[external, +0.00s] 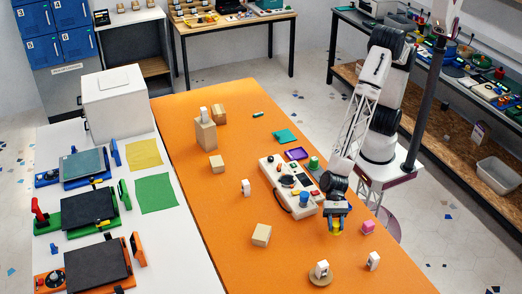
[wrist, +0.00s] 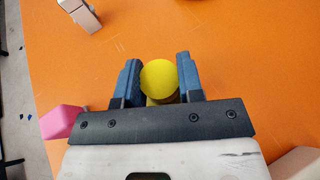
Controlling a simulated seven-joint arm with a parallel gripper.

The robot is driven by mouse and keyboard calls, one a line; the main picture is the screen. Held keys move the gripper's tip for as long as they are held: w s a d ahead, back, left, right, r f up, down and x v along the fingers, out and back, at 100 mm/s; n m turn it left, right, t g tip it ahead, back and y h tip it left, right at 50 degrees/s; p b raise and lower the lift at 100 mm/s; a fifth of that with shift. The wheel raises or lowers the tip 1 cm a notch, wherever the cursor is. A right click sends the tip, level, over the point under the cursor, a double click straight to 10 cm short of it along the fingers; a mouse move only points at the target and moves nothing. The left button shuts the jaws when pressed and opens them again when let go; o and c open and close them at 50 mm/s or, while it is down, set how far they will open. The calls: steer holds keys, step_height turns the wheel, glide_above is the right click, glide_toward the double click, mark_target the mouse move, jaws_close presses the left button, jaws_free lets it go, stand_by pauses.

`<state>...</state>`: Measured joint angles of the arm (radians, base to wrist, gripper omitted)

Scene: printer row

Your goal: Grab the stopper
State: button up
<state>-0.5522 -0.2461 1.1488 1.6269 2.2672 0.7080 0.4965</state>
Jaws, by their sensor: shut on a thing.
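A yellow round-topped piece (wrist: 159,76), which looks like the stopper, sits between the two blue fingers of my gripper (wrist: 158,88) in the wrist view. In the external view, my gripper (external: 336,217) is low over the right side of the orange table, shut on the yellow stopper (external: 337,228). Its lower part is hidden, and I cannot tell whether it touches the table.
A pink block (external: 368,227) stands close to the right of my gripper; it also shows in the wrist view (wrist: 62,121). A white device with knobs (external: 283,190) is at the left. White-and-wood pieces (external: 321,271) (external: 373,261) stand nearer the front. The orange table (external: 210,245) has clear room left.

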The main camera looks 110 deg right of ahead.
steer(key=s+d, duration=0.3)
steer(key=s, duration=0.1)
steer(key=s+d+r, duration=0.1)
steer(key=s+d, duration=0.2)
steer(key=s, duration=0.1)
steer(key=s+d, duration=0.3)
steer(key=s, duration=0.1)
steer(key=shift+r, duration=0.15)
